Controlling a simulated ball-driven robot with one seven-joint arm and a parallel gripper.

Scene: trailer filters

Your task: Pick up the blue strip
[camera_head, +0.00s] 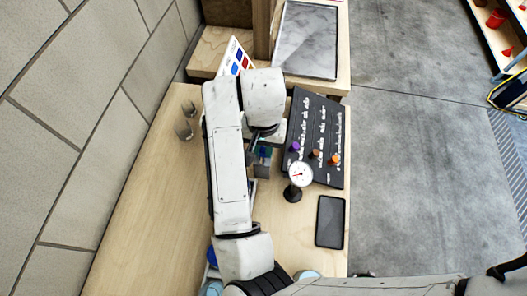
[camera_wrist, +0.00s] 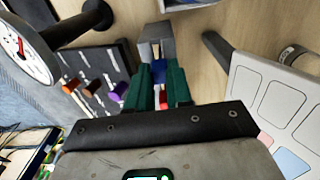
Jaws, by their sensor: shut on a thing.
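My gripper (camera_wrist: 158,74) has dark green fingers. In the wrist view they are shut on the blue strip (camera_wrist: 158,69), whose blue face shows between them. A small red patch shows lower between the fingers; I cannot tell what it belongs to. A grey block-like holder (camera_wrist: 156,38) stands just beyond the fingertips, and I cannot tell whether the strip touches it. In the head view my gripper (camera_head: 263,151) is small and partly hidden by my arm, above the grey holder (camera_head: 262,169). The strip cannot be made out clearly there.
A dark panel (camera_head: 331,137) with orange and purple knobs lies right of the gripper. A round dial gauge (camera_head: 300,174) on a black stand and a dark flat device (camera_head: 330,221) are nearby. A colour chart (camera_head: 234,55) stands behind.

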